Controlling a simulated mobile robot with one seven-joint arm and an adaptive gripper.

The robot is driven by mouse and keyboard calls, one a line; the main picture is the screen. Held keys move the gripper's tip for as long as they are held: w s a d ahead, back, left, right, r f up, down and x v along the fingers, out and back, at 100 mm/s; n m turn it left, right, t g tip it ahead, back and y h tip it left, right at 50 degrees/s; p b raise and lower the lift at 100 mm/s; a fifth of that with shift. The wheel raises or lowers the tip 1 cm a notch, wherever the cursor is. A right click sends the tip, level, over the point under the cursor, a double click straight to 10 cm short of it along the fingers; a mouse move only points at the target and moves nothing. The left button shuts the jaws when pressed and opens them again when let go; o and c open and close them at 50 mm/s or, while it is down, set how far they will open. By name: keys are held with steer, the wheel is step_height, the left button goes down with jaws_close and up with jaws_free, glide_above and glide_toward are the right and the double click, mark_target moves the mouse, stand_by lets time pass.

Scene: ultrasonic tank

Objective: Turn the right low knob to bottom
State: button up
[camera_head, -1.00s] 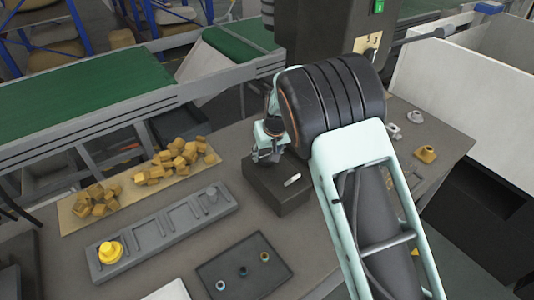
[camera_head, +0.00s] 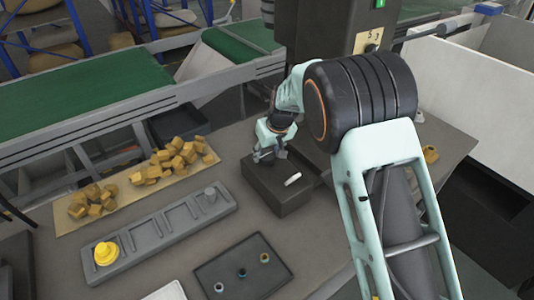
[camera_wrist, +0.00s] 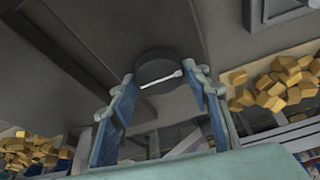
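In the wrist view a dark round knob (camera_wrist: 158,66) with a thin white pointer line sits on a dark grey panel (camera_wrist: 180,25). The pointer line lies near horizontal, its right end slightly higher. My gripper (camera_wrist: 160,84) is open, with one blue-padded finger on each side of the knob; I cannot tell whether they touch it. In the head view my gripper (camera_head: 266,154) is beside the dark machine, above a dark block (camera_head: 276,192) with a small white bar on top. The knob does not show there.
A grey tray (camera_head: 160,236) with a yellow knob-shaped piece (camera_head: 106,253) lies left of the block. Yellow-brown chunks (camera_head: 170,160) lie on a tan board. A dark plate (camera_head: 243,275) with small rings lies in front. A green conveyor (camera_head: 80,97) runs behind.

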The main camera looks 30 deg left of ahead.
steer(key=o, duration=0.3)
steer(key=shift+o, duration=0.2)
steer(key=shift+r, duration=0.1)
steer(key=v, duration=1.2)
